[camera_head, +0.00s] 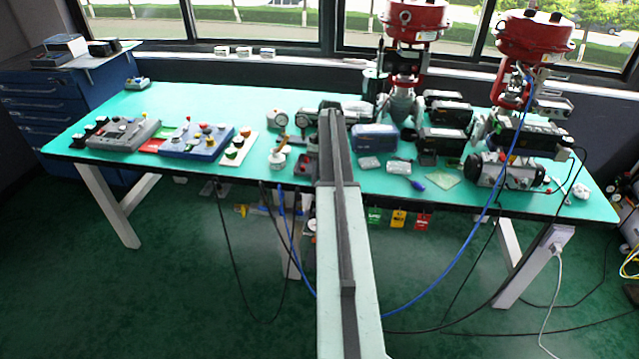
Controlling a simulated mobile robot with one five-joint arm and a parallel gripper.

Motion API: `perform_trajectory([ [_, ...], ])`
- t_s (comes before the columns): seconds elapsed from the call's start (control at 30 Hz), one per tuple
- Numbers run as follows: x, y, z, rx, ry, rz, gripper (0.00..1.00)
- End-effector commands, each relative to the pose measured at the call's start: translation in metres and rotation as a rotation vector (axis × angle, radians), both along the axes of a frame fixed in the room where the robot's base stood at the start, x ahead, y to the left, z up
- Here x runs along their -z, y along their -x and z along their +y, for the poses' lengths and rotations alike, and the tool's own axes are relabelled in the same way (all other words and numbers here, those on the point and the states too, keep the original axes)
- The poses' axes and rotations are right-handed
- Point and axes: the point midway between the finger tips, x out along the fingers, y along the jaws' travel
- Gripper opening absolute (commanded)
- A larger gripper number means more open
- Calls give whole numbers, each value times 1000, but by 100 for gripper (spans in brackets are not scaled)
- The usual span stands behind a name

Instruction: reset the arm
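My arm reaches away from me along the middle of the picture, from the bottom edge up over the front edge of the green-topped workbench (190,100). Its far end lies over the middle of the bench, close to a blue box (375,138) on its right. Small gauges and fittings stand just left of it. I cannot make out the gripper's fingers there, as the end is small and merges with dark parts behind it. Nothing can be seen held.
Control panels (197,140) stand on the bench's left. Two red-topped valve actuators (533,38) rise at the back right, among positioners. A blue cable (470,245) and black cables hang in front. A blue drawer cabinet (40,95) stands far left. Part of the bench's back left is clear.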

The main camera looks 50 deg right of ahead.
Motion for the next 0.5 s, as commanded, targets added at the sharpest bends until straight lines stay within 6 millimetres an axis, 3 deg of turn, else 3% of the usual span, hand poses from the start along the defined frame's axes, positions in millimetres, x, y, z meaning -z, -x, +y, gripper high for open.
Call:
perform_trajectory([
  [0.4, 2, -1, 1, -1, 0, 0, 31],
  [0.5, -1, -14, 15, -29, 0, 0, 31],
])
